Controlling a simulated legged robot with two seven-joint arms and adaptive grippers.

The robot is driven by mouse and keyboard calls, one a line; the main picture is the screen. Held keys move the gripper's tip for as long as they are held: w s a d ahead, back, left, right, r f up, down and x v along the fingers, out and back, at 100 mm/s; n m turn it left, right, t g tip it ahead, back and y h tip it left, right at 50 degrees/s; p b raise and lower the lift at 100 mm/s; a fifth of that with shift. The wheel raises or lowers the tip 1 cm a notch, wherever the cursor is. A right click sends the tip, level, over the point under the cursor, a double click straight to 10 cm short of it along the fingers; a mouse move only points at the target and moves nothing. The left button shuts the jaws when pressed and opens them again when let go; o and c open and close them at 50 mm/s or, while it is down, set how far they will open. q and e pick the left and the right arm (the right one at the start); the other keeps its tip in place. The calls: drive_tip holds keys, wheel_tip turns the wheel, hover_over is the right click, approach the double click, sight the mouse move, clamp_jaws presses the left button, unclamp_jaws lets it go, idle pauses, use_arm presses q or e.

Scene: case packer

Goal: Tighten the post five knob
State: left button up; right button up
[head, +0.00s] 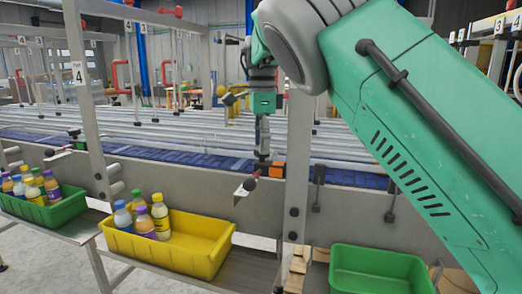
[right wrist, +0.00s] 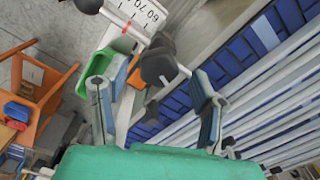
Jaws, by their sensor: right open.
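A dark knob (head: 250,184) sits by a white scale plate (head: 241,192) on the conveyor's front rail, left of a grey post (head: 297,165). No number shows on this post; my arm covers its upper part. My right gripper (head: 263,150) points down just above the knob. In the right wrist view, the gripper (right wrist: 155,100) is open, its two fingers apart. A dark round knob (right wrist: 158,66) lies between and beyond the fingertips, and appears untouched. The scale plate (right wrist: 140,12) shows printed numbers there. My left gripper is not in view.
A yellow bin (head: 205,262) with several bottles, a green bin (head: 65,212) with bottles and an empty-looking green bin (head: 380,262) stand along the front. A post labelled 4 (head: 90,130) is at left. An orange block (head: 277,170) is close beside the gripper.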

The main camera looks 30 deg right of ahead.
drive_tip(key=shift+f, duration=0.8)
drive_tip(key=c, duration=1.1)
drive_tip(key=shift+r, duration=0.1)
drive_tip(key=shift+c, duration=0.2)
